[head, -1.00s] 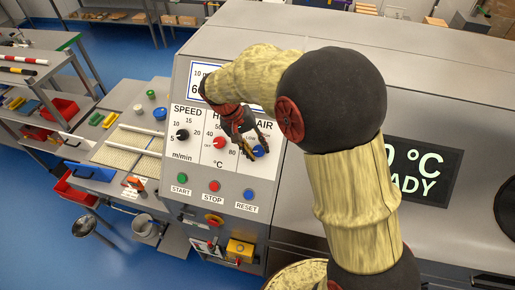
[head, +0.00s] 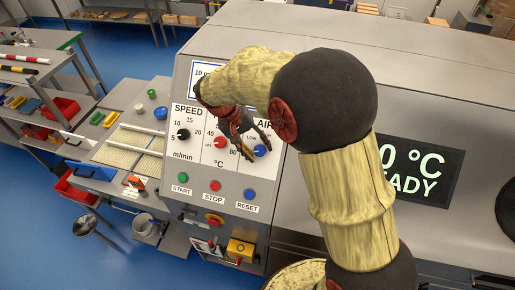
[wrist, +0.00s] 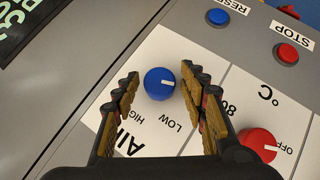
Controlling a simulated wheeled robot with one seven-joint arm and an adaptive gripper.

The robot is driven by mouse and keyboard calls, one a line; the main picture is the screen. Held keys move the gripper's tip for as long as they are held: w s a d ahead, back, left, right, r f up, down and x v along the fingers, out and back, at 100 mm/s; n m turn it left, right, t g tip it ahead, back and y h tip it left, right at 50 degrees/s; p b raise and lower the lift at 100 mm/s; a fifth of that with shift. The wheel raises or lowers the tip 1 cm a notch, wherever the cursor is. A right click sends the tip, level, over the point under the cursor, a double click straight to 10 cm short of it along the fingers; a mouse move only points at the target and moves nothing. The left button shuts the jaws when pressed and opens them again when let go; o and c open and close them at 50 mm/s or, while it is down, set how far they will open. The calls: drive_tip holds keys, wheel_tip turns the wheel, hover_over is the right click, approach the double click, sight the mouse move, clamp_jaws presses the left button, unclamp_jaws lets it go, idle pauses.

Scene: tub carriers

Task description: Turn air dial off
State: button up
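The blue air dial (head: 261,151) sits on the white AIR panel on the sloped front of the machine. In the wrist view the dial (wrist: 159,84) shows whole between my fingertips, and its white mark points to the right finger. My gripper (wrist: 160,72) is open, one finger on each side of the dial. I see gaps beside the dial but cannot tell how deep the fingers reach. In the head view my gripper (head: 258,142) is over the dial's upper edge.
The red heat dial (wrist: 256,144) is close beside the right finger. The black speed dial (head: 183,134) is farther left. Green start (head: 182,177), red stop (head: 215,186) and blue reset (head: 249,194) buttons sit below. A display (head: 413,172) is at the right.

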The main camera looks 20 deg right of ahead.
drive_tip(key=shift+o, duration=0.4)
drive_tip(key=v, duration=1.2)
